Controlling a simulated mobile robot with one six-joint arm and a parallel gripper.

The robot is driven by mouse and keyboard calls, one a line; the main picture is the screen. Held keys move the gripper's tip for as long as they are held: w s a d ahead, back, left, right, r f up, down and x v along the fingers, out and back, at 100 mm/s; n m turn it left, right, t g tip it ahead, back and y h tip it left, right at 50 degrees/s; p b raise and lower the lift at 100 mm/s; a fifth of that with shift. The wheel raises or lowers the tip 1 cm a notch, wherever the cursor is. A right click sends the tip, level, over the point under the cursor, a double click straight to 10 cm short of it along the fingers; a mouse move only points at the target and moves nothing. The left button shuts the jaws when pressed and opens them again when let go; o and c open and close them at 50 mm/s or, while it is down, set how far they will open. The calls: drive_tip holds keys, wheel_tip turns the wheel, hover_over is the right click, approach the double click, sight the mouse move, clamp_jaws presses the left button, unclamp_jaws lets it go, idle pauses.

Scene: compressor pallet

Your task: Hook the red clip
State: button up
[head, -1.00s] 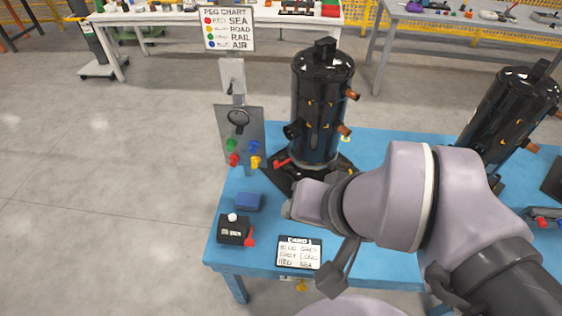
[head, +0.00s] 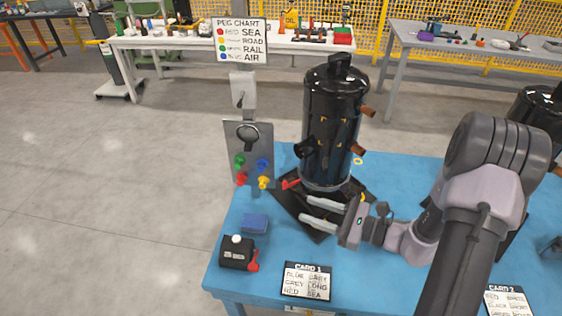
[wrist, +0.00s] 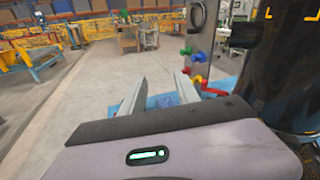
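A red clip (head: 291,183) sits at the left edge of the black base plate (head: 318,233) under the near black compressor (head: 334,125). A red piece beside the compressor in the wrist view (wrist: 214,91) looks like the same clip. My gripper (head: 304,209) is open and empty, with its two fingers apart and pointing left. It is over the front of the base plate, a little in front of the clip and not touching it. In the wrist view my gripper (wrist: 161,77) has nothing between its fingers.
A grey board (head: 249,135) with coloured pegs stands left of the compressor. A blue block (head: 255,223), a black box with a red lever (head: 236,254) and a white card (head: 306,282) lie on the blue table (head: 222,279). Another compressor (head: 534,112) is at the right.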

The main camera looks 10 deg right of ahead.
sight(287, 184)
drive_tip(key=w+d+f+m+t+h, duration=0.2)
drive_tip(key=d+f+m+t+h, duration=0.2)
drive_tip(key=d+f+m+t, duration=0.25)
drive_tip(key=shift+n+g, duration=0.35)
drive_tip(key=shift+g, duration=0.5)
drive_tip(key=b+x, duration=0.1)
drive_tip(key=x, duration=0.4)
drive_tip(key=b+x, duration=0.2)
drive_tip(key=x, duration=0.4)
drive_tip(key=f+b+x, duration=0.1)
drive_tip(key=b+x, duration=0.1)
drive_tip(key=x, duration=0.3)
drive_tip(key=shift+w+a, duration=0.1)
drive_tip(key=shift+a, duration=0.35)
clamp_jaws()
